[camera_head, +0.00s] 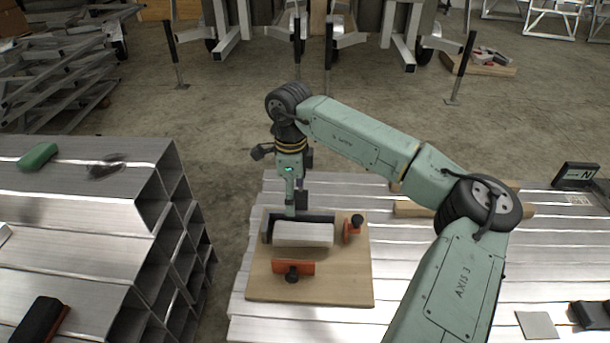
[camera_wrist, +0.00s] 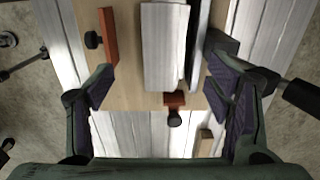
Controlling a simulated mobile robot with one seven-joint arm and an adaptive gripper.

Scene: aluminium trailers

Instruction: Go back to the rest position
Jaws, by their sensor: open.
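My gripper (camera_head: 296,204) is at the end of my green arm, low over the far edge of a wooden board. In the wrist view my gripper (camera_wrist: 162,92) is open, with its two dark-padded fingers wide apart and nothing held between them. A silver aluminium block (camera_head: 303,235) lies on the board (camera_head: 330,288); it also shows in the wrist view (camera_wrist: 165,50), ahead of the fingers. A dark bar (camera_head: 318,216) runs along the block's far side. Whether a finger touches anything is unclear.
Orange clamps with black knobs stand on the board, one in front (camera_head: 293,269) and one to the right (camera_head: 353,228). Stacked aluminium tubes (camera_head: 170,200) rise at left. Open concrete floor (camera_head: 220,115) lies behind.

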